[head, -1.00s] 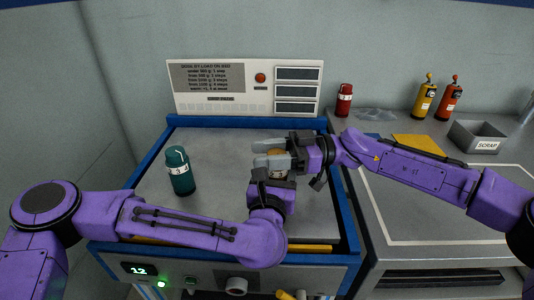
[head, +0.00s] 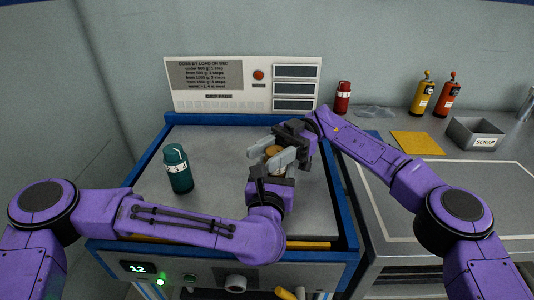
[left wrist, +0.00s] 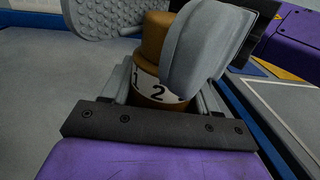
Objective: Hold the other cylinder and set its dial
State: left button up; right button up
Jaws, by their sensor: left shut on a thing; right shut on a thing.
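An ochre-brown cylinder (head: 272,151) stands on the grey bed of the machine, mostly hidden between my grippers. In the left wrist view the brown cylinder (left wrist: 155,45) shows a white number band with 1 and 2. My left gripper (head: 269,172) is shut on its lower part from the near side. My right gripper (head: 270,153) comes from the far right, with its grey fingers on either side of the cylinder's top, shut on it. One right finger (left wrist: 210,55) covers part of the band. A teal cylinder (head: 178,170) with a numbered white band stands upright and free at left.
A sign panel (head: 242,86) stands behind the bed, which has a blue rim. On the right counter are a red cylinder (head: 343,95), yellow and orange bottles (head: 422,95), a yellow sheet (head: 417,144) and a scrap bin (head: 477,140).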

pick_arm(q)
jog(key=shift+f, duration=0.1)
pick_arm(e)
jog(key=shift+n+g+h, duration=0.4)
jog(key=shift+h, duration=0.1)
jog(key=o, duration=1)
notch_tip(320, 180, up, 10)
pick_arm(q)
jog(key=o, duration=1.4)
